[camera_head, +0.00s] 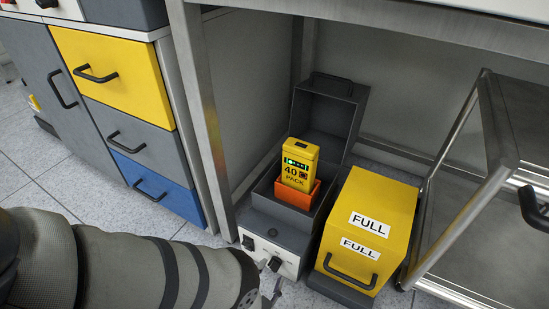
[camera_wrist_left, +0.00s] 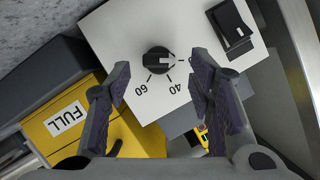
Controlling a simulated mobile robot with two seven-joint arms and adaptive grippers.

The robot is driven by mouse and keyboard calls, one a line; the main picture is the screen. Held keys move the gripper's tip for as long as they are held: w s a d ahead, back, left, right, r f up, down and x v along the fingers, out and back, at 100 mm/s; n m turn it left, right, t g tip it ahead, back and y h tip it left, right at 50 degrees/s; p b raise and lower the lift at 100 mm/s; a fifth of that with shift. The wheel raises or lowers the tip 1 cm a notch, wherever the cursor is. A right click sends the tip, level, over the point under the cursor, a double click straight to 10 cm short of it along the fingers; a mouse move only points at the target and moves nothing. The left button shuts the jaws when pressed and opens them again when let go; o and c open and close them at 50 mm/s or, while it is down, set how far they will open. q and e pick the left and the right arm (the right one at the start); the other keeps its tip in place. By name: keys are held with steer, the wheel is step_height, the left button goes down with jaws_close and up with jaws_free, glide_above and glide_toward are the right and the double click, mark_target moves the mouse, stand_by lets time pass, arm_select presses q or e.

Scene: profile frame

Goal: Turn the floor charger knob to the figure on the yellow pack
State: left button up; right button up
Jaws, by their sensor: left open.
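The floor charger (camera_head: 288,221) stands under the bench with its lid open. The yellow pack (camera_head: 299,164) sits upright in its orange holder and reads 40. In the left wrist view the charger's black round knob (camera_wrist_left: 158,61) sits on the white panel (camera_wrist_left: 115,38). Its light pointer line faces right, toward a figure partly hidden by a finger, and away from the printed 40 and 60. My left gripper (camera_wrist_left: 161,64) is open, its fingers on either side of the knob and apart from it. My right gripper is not in view.
A black switch (camera_wrist_left: 232,27) is beside the knob on the panel. A yellow box marked FULL (camera_head: 382,203) stands close to the charger's right. A metal bench leg (camera_head: 204,110) and a drawer cabinet (camera_head: 135,150) are to the left.

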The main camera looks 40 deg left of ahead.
mark_target(273, 271)
arm_select(q)
steer(key=shift+b+x, duration=0.35)
steer(key=shift+x, duration=1.05)
jaws_close()
steer(key=shift+f+b, duration=0.15)
steer(key=shift+b, duration=0.15)
steer(key=shift+d+f+m+y+b, duration=0.15)
steer(key=shift+m+y+b, duration=0.45)
steer(key=shift+m+b, duration=0.25)
steer(key=m+y+b, duration=0.1)
steer(key=m+b, duration=0.1)
steer(key=m, duration=0.1)
steer(key=shift+t+y+b, duration=0.3)
steer(key=shift+b, duration=0.05)
steer(key=shift+m+y+b, duration=0.35)
steer(key=shift+m+y, duration=0.05)
steer(key=shift+m, duration=0.55)
steer(key=shift+f+m+t+y, duration=0.1)
steer(key=shift+m+t+y, duration=0.35)
steer(key=shift+m, duration=0.75)
